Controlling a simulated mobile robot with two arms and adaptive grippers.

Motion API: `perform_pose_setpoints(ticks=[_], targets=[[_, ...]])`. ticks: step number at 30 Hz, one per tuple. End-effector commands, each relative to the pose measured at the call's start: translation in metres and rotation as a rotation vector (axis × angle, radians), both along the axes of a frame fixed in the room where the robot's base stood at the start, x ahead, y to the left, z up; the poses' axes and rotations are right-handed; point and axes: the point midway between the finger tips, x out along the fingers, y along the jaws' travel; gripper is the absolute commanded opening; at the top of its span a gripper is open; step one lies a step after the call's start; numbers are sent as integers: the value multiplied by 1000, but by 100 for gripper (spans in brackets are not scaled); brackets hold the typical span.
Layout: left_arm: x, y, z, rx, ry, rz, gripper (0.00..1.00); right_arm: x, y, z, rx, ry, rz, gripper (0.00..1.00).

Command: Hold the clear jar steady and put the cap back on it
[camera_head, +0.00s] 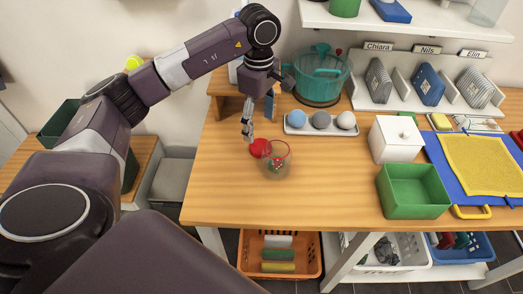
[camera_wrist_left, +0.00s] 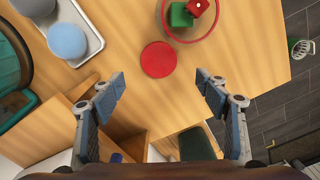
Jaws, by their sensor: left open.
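The clear jar (camera_head: 276,166) with a red rim stands open on the wooden table, with small red and green pieces inside; it also shows at the top of the left wrist view (camera_wrist_left: 206,36). The round red cap (camera_head: 257,147) lies flat on the table just behind and left of the jar; it is fully seen in the left wrist view (camera_wrist_left: 158,59). My left gripper (camera_head: 247,133) is open and empty, above the table near the cap. In the left wrist view its fingertips (camera_wrist_left: 160,80) are spread, with the cap just beyond the space between them. My right gripper is not seen.
A white box (camera_head: 395,139), a green bin (camera_head: 413,190) and a blue board with yellow cloth (camera_head: 478,165) are at right. The table left and front of the jar is clear.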

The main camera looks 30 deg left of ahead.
Motion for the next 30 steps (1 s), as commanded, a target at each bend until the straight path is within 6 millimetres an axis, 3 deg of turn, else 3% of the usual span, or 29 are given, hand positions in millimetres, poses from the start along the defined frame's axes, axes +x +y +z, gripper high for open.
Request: perform_pose_setpoints(ticks=[10,18,26,30], targets=[[0,-1,-1,-2,1,0,68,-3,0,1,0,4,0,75],[0,-1,-25,-2,2,1,68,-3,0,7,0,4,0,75],[0,-1,-27,-3,0,0,68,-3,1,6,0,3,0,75],[-1,-3,-39,-3,6,0,68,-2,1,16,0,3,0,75]])
